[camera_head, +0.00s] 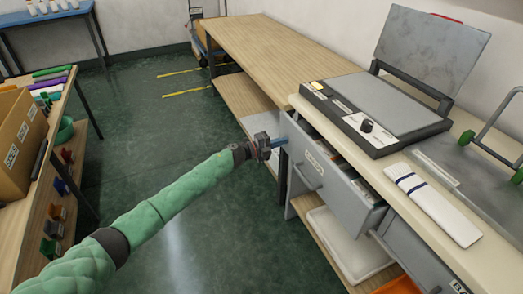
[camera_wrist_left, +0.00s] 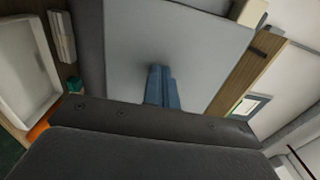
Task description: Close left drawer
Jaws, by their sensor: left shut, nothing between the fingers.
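The left drawer (camera_head: 332,187) is a grey drawer under the right-hand counter. It is pulled out, with its contents showing behind the front panel and a bar handle (camera_head: 307,177) on that panel. My left gripper (camera_head: 282,142) is shut and empty, at the far end of the drawer front. In the left wrist view its blue fingers (camera_wrist_left: 162,86) lie together before a flat grey panel (camera_wrist_left: 195,45), which looks like the drawer. I cannot tell whether they touch it. My right gripper is not in view.
Another grey drawer (camera_head: 415,247) is nearer along the counter. A white bin (camera_head: 350,245) sits on the shelf below. A flat machine with raised lid (camera_head: 430,50) and a folded white cloth (camera_head: 433,203) lie on the counter. The green floor (camera_head: 225,235) in the middle is clear.

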